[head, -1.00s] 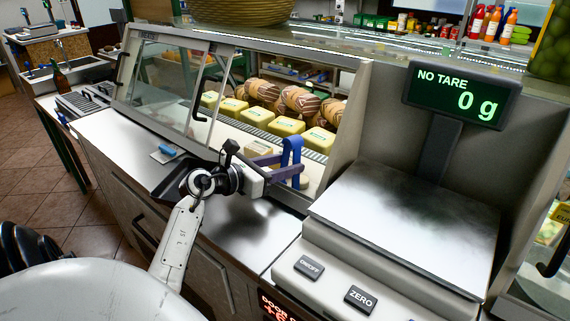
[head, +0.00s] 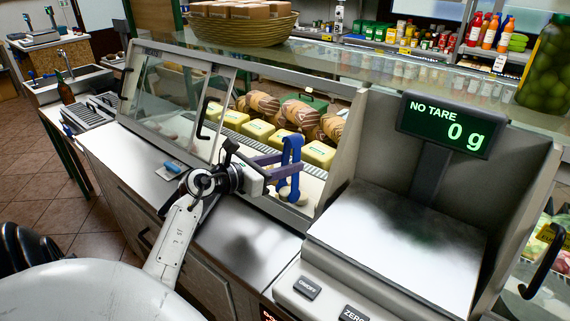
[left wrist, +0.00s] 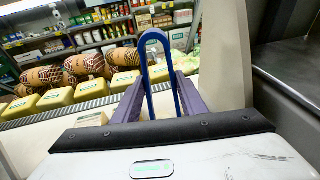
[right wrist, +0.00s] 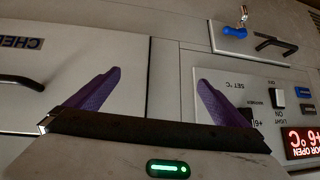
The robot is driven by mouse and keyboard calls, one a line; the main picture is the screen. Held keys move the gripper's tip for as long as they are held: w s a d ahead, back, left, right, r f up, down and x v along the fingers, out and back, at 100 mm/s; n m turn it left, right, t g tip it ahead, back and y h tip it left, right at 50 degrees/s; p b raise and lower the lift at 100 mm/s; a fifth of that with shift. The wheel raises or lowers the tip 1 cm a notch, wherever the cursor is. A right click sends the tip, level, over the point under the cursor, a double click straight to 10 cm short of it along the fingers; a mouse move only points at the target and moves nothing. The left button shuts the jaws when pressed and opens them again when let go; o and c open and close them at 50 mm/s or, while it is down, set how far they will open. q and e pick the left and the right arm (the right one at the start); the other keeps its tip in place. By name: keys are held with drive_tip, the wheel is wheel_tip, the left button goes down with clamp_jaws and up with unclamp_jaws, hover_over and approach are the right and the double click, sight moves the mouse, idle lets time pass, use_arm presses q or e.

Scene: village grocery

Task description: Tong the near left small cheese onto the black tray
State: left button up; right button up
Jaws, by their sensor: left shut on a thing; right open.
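My left gripper (head: 292,163) is shut on the blue tongs (head: 297,145), inside the open front of the glass case. The loop of the tongs (left wrist: 154,40) rises between the purple fingers in the left wrist view. In the head view the tongs hang toward a pale small piece (head: 286,191) on the case floor; I cannot tell whether they touch it. A pale small cheese (left wrist: 91,119) shows left of the fingers in the left wrist view. My right gripper (right wrist: 160,90) is open and empty, facing the cabinet front.
Yellow cheese blocks (head: 258,130) and brown patterned cheeses (head: 299,114) line the case behind a grey grille. The scale (head: 395,235) and its upright panel stand close on the right.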

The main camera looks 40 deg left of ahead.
use_arm(q)
wheel_tip(320, 180, up, 5)
drive_tip(key=shift+f+p, duration=0.2)
drive_tip(key=shift+p, duration=1)
drive_tip(key=shift+s, duration=0.1)
drive_tip(key=d+f+v, duration=0.1)
drive_tip(key=d+v, duration=0.2)
drive_tip(key=v, duration=1.2)
drive_tip(key=shift+s, duration=0.55)
drive_tip(key=shift+f, duration=0.1)
